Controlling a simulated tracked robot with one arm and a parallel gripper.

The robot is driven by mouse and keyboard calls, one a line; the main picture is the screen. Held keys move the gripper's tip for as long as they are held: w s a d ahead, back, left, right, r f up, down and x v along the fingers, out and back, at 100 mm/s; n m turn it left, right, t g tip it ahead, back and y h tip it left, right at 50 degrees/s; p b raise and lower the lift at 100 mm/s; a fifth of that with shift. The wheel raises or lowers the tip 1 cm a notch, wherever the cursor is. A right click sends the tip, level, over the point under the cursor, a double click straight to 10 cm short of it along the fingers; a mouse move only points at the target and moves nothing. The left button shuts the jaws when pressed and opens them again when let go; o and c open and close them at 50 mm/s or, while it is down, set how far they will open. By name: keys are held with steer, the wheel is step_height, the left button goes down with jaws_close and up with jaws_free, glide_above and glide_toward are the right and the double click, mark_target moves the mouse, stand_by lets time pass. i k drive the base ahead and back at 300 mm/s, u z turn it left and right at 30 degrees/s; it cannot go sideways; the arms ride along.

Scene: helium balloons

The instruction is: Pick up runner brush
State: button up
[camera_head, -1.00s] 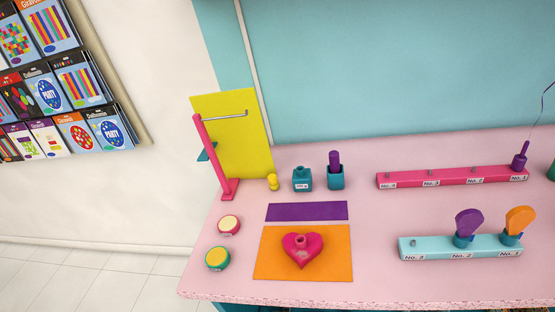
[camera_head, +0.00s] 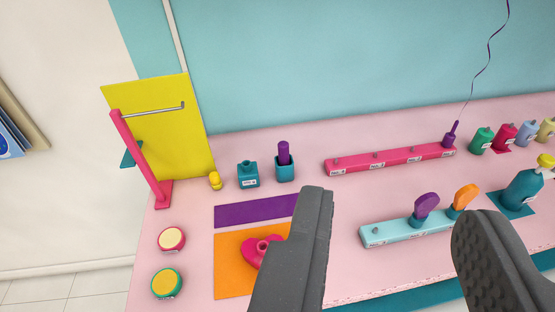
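No label marks the runner brush, and I cannot tell for sure which piece it is. A purple stick-like piece (camera_head: 283,151) stands upright in a teal pot (camera_head: 285,173) at the back of the pink counter. A purple paddle-shaped piece (camera_head: 426,205) and an orange one (camera_head: 465,196) stand on a light-blue numbered rack (camera_head: 390,233). My gripper (camera_head: 396,205) is open and empty in the foreground, with its two dark fingers wide apart. The left finger partly hides the orange mat, and the right finger hides the counter's right front.
A pink numbered rack (camera_head: 390,158) holds a purple weight (camera_head: 451,134) with a ribbon. Several bottles (camera_head: 504,136) line the right.

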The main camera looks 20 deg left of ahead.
mark_target(283, 147)
steer(key=u, duration=0.1)
steer(key=i, duration=1)
steer(key=z, duration=0.1)
